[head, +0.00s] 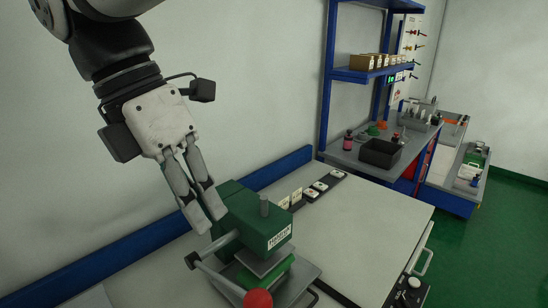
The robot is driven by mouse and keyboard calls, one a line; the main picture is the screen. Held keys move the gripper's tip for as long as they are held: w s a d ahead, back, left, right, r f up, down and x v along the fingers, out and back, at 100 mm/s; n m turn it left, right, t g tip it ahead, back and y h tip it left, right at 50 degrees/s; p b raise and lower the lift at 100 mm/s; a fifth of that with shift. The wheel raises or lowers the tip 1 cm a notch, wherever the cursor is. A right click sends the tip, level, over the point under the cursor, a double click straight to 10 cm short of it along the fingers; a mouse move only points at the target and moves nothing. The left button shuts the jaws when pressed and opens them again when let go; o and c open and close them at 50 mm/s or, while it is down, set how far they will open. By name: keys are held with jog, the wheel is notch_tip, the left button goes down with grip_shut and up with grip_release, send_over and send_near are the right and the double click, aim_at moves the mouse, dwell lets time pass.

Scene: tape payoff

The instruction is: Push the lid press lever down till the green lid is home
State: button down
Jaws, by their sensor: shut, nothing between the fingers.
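The lid press (254,215) is a green block with a label, standing on a grey base on the bench. Its lever (222,277) is a grey rod slanting toward the front of the bench, ending in a red ball knob (258,299) at the bottom edge of the picture. The green lid (277,272) shows under the grey press plate (265,259); whether it is fully seated I cannot tell. My gripper (211,221) is shut and empty, pointing down, beside the left of the press body and above the lever's pivot end. Contact with the press cannot be told.
The bench top (370,228) is clear to the right of the press. Several small switch-like parts (318,187) line the back. A blue rail (283,166) runs along the wall. A blue shelf unit with a dark bin (380,153) stands farther right.

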aim_at(256, 294)
jog(key=shift+f, duration=0.1)
jog(key=p+x, duration=0.1)
jog(key=x, duration=1.2)
jog(key=shift+d+f, duration=0.15)
jog(key=shift+f, duration=0.25)
